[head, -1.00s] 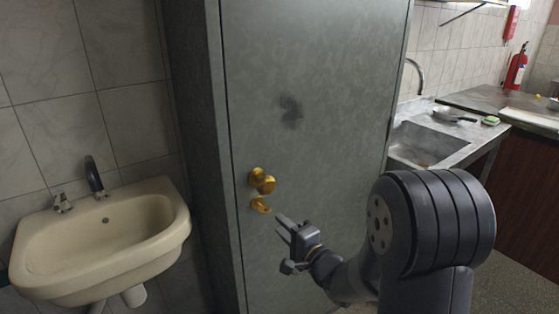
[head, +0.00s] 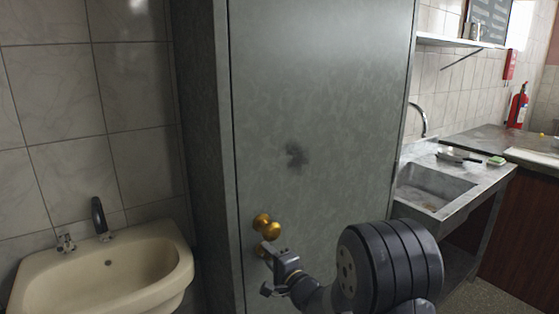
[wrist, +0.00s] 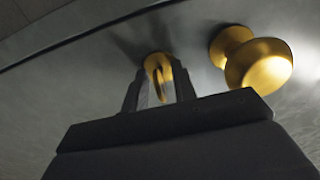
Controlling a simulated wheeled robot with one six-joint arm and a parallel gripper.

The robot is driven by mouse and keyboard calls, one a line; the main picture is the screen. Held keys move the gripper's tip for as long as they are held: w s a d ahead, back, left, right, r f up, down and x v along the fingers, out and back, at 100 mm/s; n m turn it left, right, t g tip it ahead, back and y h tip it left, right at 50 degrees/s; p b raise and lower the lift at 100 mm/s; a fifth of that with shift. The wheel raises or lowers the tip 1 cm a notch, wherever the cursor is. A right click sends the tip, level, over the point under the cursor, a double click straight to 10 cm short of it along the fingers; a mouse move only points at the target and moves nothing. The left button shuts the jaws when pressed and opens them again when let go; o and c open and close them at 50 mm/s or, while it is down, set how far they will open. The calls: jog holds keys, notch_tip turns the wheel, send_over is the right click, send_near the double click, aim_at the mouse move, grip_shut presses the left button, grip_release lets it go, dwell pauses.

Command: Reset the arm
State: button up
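My gripper (wrist: 160,82) is at the grey door (head: 325,90), just below the round brass knob (head: 271,230). In the wrist view its two dark fingers stand apart, with the small brass turn piece (wrist: 157,66) showing between their tips. Whether the fingers touch it is hard to tell. The knob shows to the right of the fingers in the wrist view (wrist: 262,64). In the head view the gripper (head: 268,252) largely covers the turn piece, and my arm rises from the bottom edge.
A cream washbasin (head: 160,262) with taps stands left of the door. On the right are a metal sink (head: 432,186), a counter and a red fire extinguisher (head: 518,106). The door looks closed.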

jog(key=shift+d, duration=0.1)
jog(key=b+v, duration=0.1)
jog(key=v, duration=0.9)
jog(key=p+x, duration=0.1)
jog(key=x, duration=0.9)
jog(key=shift+s, duration=0.1)
jog(key=shift+w+f, duration=0.1)
jog(key=shift+w, duration=0.1)
jog(key=shift+s+n+b, duration=0.1)
jog(key=shift+n+b, duration=0.45)
jog(key=shift+n, duration=0.55)
jog(key=n+b, duration=0.2)
jog(key=n, duration=0.3)
jog(key=n+b, duration=0.1)
jog(key=n, duration=0.3)
jog(key=shift+b, duration=0.35)
jog(key=shift+n+b, duration=0.55)
jog(key=shift+n, duration=1.25)
